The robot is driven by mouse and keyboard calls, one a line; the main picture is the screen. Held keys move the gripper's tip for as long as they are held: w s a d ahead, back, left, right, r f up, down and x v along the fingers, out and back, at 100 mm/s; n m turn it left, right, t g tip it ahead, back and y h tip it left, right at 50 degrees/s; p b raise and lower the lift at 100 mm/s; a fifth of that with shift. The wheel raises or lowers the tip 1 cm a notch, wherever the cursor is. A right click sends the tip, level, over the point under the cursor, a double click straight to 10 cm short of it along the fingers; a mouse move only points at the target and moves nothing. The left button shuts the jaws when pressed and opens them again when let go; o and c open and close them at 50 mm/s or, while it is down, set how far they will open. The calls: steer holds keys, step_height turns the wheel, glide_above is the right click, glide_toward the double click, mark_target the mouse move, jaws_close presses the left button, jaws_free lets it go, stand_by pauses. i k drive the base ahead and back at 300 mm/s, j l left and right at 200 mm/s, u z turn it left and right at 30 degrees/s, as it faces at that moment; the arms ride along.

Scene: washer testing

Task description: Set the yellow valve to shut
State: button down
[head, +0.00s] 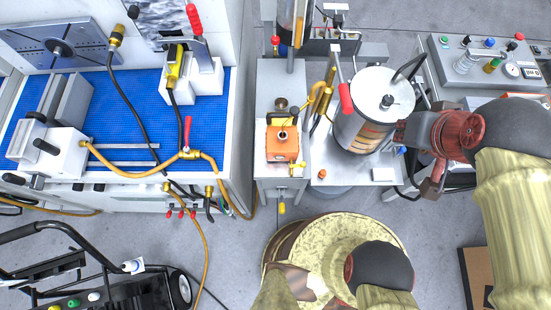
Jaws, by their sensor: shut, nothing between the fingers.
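A small yellow handle (282,208) hangs below the front edge of the narrow grey stand, under an orange box; it looks like the yellow valve, but it is too small for me to read its setting. A brass fitting with a red lever (187,133) and yellow hoses sits at the front of the blue-matted bench. My gripper (399,139) is shut and empty. It is at the right, beside the steel pot, well up and right of the yellow handle. I cannot tell whether it touches the pot.
The steel pot (372,112) and orange box (283,143) stand on the middle benches. A blue-matted bench (215,110) with hoses is at left. A black cart (120,290) is at lower left. A control panel (480,60) is at upper right. Floor shows between bench and cart.

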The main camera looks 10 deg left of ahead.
mark_target(281, 205)
steer(key=k+u, duration=0.25)
steer(key=u, duration=0.2)
steer(key=k+j+u, duration=0.15)
steer(key=u, duration=0.3)
steer(key=k, duration=0.05)
